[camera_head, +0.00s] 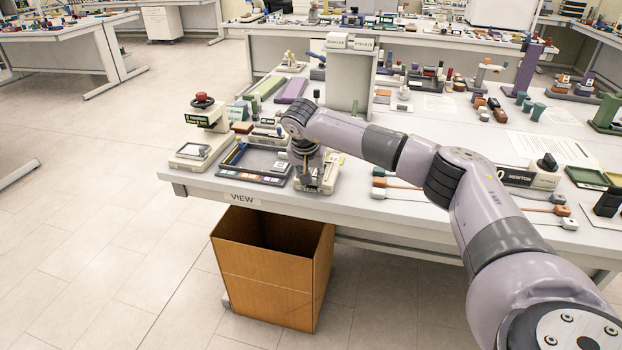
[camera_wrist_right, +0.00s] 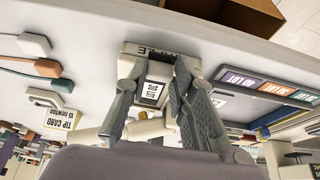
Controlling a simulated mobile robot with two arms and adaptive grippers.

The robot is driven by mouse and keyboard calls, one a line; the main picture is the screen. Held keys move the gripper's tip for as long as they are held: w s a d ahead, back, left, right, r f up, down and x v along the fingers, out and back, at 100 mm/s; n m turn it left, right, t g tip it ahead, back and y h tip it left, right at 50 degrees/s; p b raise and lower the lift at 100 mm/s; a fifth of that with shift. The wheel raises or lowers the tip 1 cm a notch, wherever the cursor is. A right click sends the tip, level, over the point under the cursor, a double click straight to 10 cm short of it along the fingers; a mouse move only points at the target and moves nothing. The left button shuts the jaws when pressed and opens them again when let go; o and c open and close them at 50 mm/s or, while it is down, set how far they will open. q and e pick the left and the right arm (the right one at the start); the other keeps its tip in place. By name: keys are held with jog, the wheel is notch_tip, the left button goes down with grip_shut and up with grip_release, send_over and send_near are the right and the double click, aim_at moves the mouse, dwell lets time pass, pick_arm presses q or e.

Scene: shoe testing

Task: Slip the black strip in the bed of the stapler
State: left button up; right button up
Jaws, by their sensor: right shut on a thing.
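My right gripper (camera_head: 318,178) points down over the pale stapler (camera_head: 326,187) near the table's front edge. In the right wrist view the two grey fingers (camera_wrist_right: 158,62) stand apart, with a dark strip-like piece (camera_wrist_right: 160,50) lying across between their tips. I take this as the black strip. Pale parts of the stapler with a small printed label (camera_wrist_right: 151,92) show between the fingers. I cannot tell whether the strip touches the stapler's bed. In the head view the strip is hidden by the gripper. My left gripper is out of view.
A dark sorting tray (camera_head: 250,172) stands just left of the stapler, with a pale device (camera_head: 203,135) beyond it. Several small tools with coloured handles (camera_head: 380,182) lie to the right. A brown open bin (camera_head: 272,265) stands on the floor below the front edge.

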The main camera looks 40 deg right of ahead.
jog(key=shift+d, duration=0.1)
jog(key=o, duration=0.9)
jog(key=shift+c, duration=0.2)
jog(key=v, duration=1.2)
jog(key=shift+w+f, duration=0.1)
